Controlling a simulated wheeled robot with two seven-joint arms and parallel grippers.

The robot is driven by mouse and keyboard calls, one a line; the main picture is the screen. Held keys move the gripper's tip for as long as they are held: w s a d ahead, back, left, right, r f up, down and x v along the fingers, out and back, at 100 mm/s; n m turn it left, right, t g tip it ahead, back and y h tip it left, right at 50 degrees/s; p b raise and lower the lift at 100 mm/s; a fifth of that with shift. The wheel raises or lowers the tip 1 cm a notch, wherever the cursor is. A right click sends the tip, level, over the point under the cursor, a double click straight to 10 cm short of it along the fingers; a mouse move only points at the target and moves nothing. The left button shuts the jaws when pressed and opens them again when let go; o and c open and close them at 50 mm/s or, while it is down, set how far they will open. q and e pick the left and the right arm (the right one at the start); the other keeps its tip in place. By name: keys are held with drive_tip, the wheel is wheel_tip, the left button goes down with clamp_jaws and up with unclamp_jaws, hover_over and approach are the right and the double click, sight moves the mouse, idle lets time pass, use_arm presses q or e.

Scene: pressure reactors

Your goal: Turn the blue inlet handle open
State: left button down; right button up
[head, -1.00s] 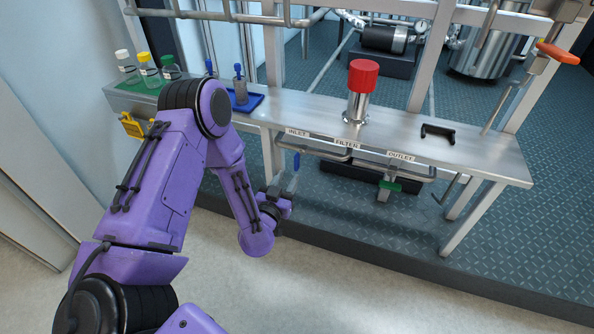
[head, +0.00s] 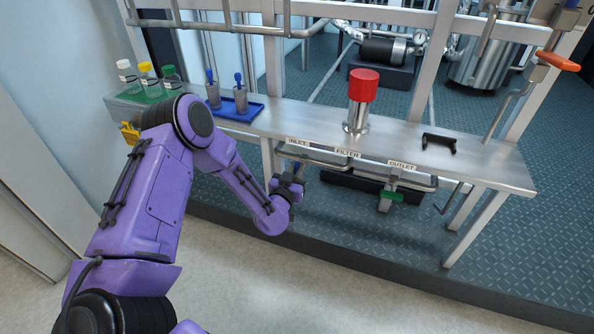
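The blue inlet handle (head: 297,167) is below the INLET label (head: 297,142) on the bench's front edge. Only a small blue part of it shows, and its lower part is hidden by my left gripper. My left gripper (head: 295,178) is right at the handle, reaching up to it from below and in front. Its fingers are small and dark here, so I cannot tell whether they are open, shut or touching the handle. My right gripper is not in view.
A red-capped filter housing (head: 361,98) stands on the steel bench (head: 312,122). A green outlet handle (head: 391,196) is to the right under the edge. A blue tray (head: 236,113) with two cups and several bottles are at the left. The floor in front is clear.

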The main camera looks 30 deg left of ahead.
use_arm(q)
drive_tip(key=shift+n, duration=0.3)
drive_tip(key=n, duration=0.3)
drive_tip(key=shift+f+n+p, duration=0.1)
drive_tip(key=shift+n+p, duration=0.25)
drive_tip(key=shift+n, duration=0.05)
drive_tip(key=n, duration=0.4)
drive_tip(key=shift+s+a+f+n, duration=0.1)
drive_tip(key=shift+a+n, duration=0.1)
drive_tip(key=shift+n, duration=0.1)
drive_tip(key=n, duration=0.4)
drive_tip(key=shift+f, duration=0.15)
drive_tip(key=n, duration=0.4)
drive_tip(key=shift+f+n, duration=0.1)
drive_tip(key=shift+n, duration=0.2)
drive_tip(key=c, duration=1.1)
unclamp_jaws()
drive_tip(key=shift+c, duration=0.2)
drive_tip(key=p+v, duration=0.1)
drive_tip(key=v, duration=0.9)
drive_tip(key=shift+s, duration=0.3)
